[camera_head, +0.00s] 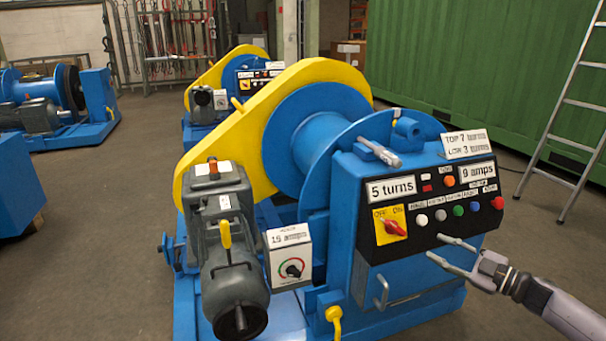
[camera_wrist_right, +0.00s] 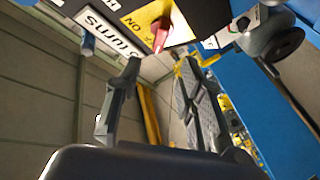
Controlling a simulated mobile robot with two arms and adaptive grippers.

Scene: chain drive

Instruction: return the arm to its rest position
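My right gripper (camera_head: 437,247) comes in from the lower right in the head view. Its two fingers are apart with nothing between them. It is in front of the control panel (camera_head: 412,237) of the blue winch machine, below the row of coloured buttons and right of the red OFF/ON switch (camera_head: 392,228). In the right wrist view the open fingers (camera_wrist_right: 158,72) show, with the red switch (camera_wrist_right: 161,36) on its yellow plate (camera_wrist_right: 146,20) beyond them; I see no contact there. My left gripper is not in view.
The winch has a yellow chain guard (camera_head: 235,120), a blue drum (camera_head: 320,130), a grey motor (camera_head: 232,270) and a dial box (camera_head: 290,256). A ladder (camera_head: 570,110) stands at the right by a green container (camera_head: 470,60).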

